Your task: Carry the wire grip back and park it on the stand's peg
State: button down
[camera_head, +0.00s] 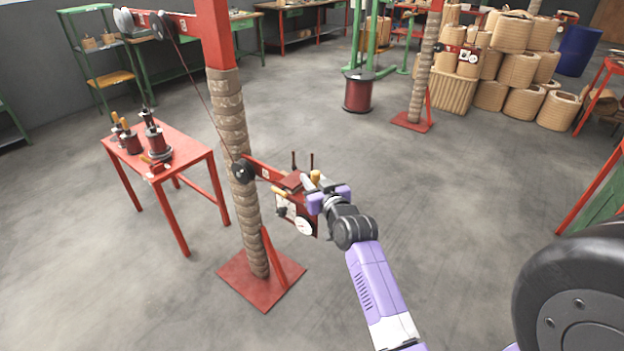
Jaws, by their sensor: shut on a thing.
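My gripper (318,195), at the end of my purple arm, is beside the red box on the near stand's arm. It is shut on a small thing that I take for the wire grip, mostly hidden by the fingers. A grey piece and an orange knob (315,177) show at the fingers; I cannot tell which belongs to the grip. The stand (231,110) is a red post wrapped in tan rope on a red base plate. Two thin dark upright pegs (294,160) rise behind the box. The box (292,205) carries a white round dial (304,226).
A dark pulley (242,171) with a thin wire stands left of the box. A red table (181,147) with spools is at left. A second wrapped post (422,85) and stacked tan coils (515,70) are at the back. The floor between is clear.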

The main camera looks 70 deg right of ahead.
jog(key=shift+f+b, duration=1.4)
jog(key=shift+f, duration=0.35)
dwell(0.4)
jog(key=c, duration=1.1)
grip_release()
jog(key=shift+s+a, duration=0.15)
jog(key=shift+a, duration=0.05)
jog(key=v, duration=0.7)
jog(key=shift+s+r, duration=0.1)
jog(key=shift+s, duration=0.05)
